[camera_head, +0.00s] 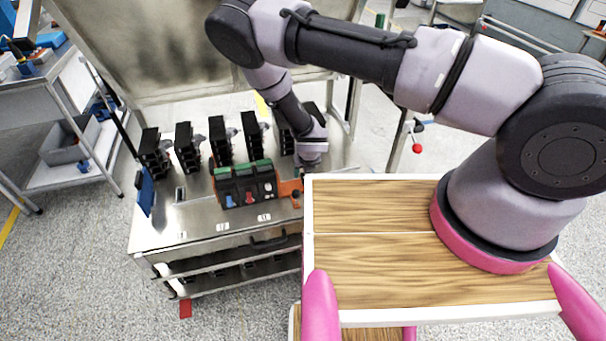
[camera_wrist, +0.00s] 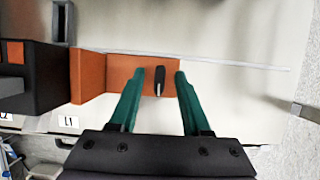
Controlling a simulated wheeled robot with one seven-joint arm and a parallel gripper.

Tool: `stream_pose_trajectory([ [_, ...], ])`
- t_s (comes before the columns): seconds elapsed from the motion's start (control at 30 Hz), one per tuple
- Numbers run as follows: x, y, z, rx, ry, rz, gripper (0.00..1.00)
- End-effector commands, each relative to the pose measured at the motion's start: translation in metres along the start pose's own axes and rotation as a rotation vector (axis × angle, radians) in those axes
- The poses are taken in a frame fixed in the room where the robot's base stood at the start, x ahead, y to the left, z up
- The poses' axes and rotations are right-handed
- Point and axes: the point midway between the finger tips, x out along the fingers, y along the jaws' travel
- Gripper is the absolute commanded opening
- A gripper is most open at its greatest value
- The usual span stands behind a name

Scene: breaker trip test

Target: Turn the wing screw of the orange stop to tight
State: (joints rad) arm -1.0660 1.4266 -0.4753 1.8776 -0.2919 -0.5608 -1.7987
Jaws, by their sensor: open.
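The orange stop (camera_wrist: 120,73) stands on the metal bench top in the wrist view, at the right end of the dark breaker block. It also shows in the head view (camera_head: 289,188), partly hidden by my arm and the wooden board. The wing screw (camera_wrist: 159,76) is a small dark upright wing on the stop's orange plate. My gripper (camera_wrist: 160,76) is open, its two green fingers on either side of the wing screw with a gap at each side. I cannot tell how far its tips are above the plate. In the head view the fingers are hidden.
The breaker block (camera_head: 246,184) has several modules with green tops and red, white and blue parts. Behind it stand several black units (camera_head: 221,140) in a row. A thin rail (camera_wrist: 220,62) runs along the bench. Bench surface to the right of the stop is clear.

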Motion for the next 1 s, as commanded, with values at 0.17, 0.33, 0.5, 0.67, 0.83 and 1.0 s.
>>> stream_pose_trajectory([
  [0.17,0.016,0.0,0.0,0.001,-0.001,0.0,0.47],
  [0.33,0.019,0.0,0.001,0.001,-0.001,0.0,0.47],
  [0.5,0.019,0.0,0.001,0.001,-0.001,0.0,0.44],
  [0.67,0.019,0.0,0.001,0.002,-0.001,0.0,0.0],
  [0.83,0.019,0.0,0.001,0.003,-0.001,-0.001,0.0],
  [1.0,0.019,0.0,0.001,0.029,-0.001,-0.012,0.0],
])
